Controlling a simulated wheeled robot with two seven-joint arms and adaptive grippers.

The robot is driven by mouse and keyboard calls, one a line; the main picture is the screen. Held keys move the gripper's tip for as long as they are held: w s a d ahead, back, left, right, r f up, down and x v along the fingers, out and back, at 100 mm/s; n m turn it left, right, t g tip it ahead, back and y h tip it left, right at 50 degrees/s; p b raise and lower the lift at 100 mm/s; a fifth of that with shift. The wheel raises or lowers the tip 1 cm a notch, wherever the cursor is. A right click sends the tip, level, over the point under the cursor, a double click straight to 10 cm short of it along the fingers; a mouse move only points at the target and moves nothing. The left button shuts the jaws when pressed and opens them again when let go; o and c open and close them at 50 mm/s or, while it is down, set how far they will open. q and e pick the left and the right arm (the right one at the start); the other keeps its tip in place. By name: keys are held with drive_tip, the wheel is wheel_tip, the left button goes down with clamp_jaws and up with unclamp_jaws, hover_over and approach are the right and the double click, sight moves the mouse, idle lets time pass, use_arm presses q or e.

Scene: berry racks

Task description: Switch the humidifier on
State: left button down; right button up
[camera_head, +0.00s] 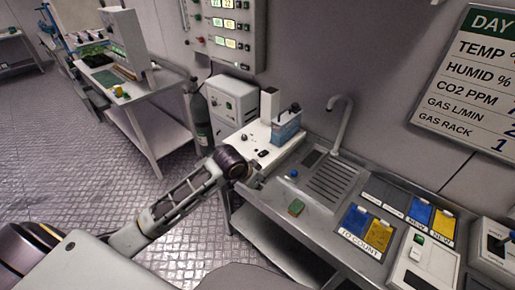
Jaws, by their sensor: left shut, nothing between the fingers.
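A white unit with a clear blue tank (287,128), a white upright block and small dark knobs on its flat top (262,143) stands at the left end of the steel bench. It looks like the humidifier, but I can read no label on it, and I cannot tell whether it is on. My left arm reaches in from the lower left. My left gripper (254,181) is shut and empty, just in front of this unit's near side. The gripper is small and dark here, and I cannot tell whether it touches anything. My right gripper is not in view.
A white cabinet (232,100) and a dark gas cylinder (200,120) stand behind. Open floor lies left.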

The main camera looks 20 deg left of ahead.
use_arm(q)
drive_tip(key=w+a+r+n+t, duration=0.1)
drive_tip(key=w+a+r, duration=0.8)
drive_tip(key=w+r, duration=0.2)
drive_tip(key=shift+w+a+r, duration=0.25)
drive_tip(key=shift+a+r, duration=0.1)
drive_tip(key=shift+r, duration=0.45)
